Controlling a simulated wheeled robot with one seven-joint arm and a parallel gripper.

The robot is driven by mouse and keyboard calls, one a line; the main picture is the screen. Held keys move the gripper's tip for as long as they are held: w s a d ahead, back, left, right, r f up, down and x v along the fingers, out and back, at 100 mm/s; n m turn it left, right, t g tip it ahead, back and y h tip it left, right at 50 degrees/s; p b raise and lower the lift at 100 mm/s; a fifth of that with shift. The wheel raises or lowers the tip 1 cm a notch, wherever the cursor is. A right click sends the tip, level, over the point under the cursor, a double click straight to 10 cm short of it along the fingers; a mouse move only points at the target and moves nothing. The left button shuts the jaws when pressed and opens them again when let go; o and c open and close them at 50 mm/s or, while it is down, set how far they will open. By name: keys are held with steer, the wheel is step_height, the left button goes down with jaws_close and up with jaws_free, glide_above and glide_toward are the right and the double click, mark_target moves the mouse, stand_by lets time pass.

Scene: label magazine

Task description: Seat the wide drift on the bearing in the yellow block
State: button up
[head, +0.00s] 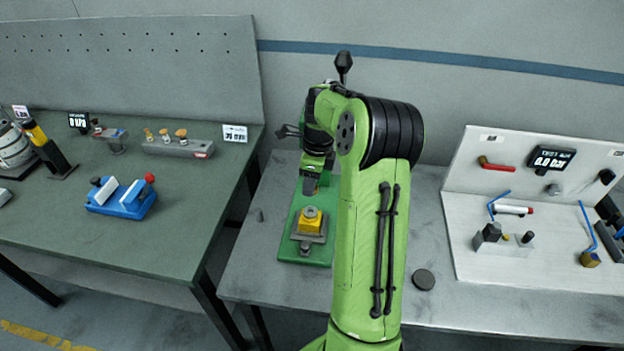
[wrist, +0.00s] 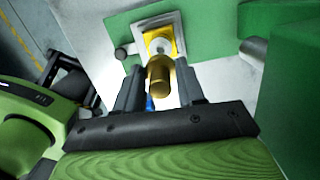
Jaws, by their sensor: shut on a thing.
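The yellow block (head: 310,225) sits on a grey plate on the green press base, with the round grey bearing (head: 311,212) on its top. The yellow block (wrist: 154,37) and the pale bearing (wrist: 160,46) also show in the wrist view, beyond my fingertips. My gripper (head: 311,183) is above the block. In the wrist view my gripper (wrist: 159,72) is shut on a brass-coloured cylinder, which I take as the wide drift (wrist: 159,84). The drift overlaps the bearing's lower edge in that view. Whether they touch I cannot tell. The drift is not distinct in the head view.
The green press base (head: 293,252) lies under the block; my arm hides its right side. A small dark peg (head: 259,215) stands left of it and a dark disc (head: 424,279) lies to the right. A grey cylinder (wrist: 252,51) on the green press is close right of my fingers.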

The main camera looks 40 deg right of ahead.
steer(key=b, duration=0.4)
glide_above(308, 211)
steer(key=shift+s+d+f, duration=0.1)
steer(key=shift+s+f, duration=0.05)
steer(key=shift+f, duration=1.25)
steer(key=shift+s+d+f, duration=0.1)
steer(key=shift+f, duration=1.25)
steer(key=shift+f, duration=0.1)
steer(key=shift+f, duration=0.35)
steer(key=shift+f+b, duration=0.65)
steer(key=shift+f, duration=0.15)
steer(key=o, duration=1.2)
steer(key=shift+c, duration=0.2)
steer(key=shift+r, duration=0.15)
steer(key=r, duration=0.2)
steer(key=r+p, duration=0.1)
steer(key=r, duration=0.4)
steer(key=shift+s+d+r+p, duration=0.15)
steer(key=shift+s+d+p, duration=0.15)
steer(key=shift+s, duration=0.1)
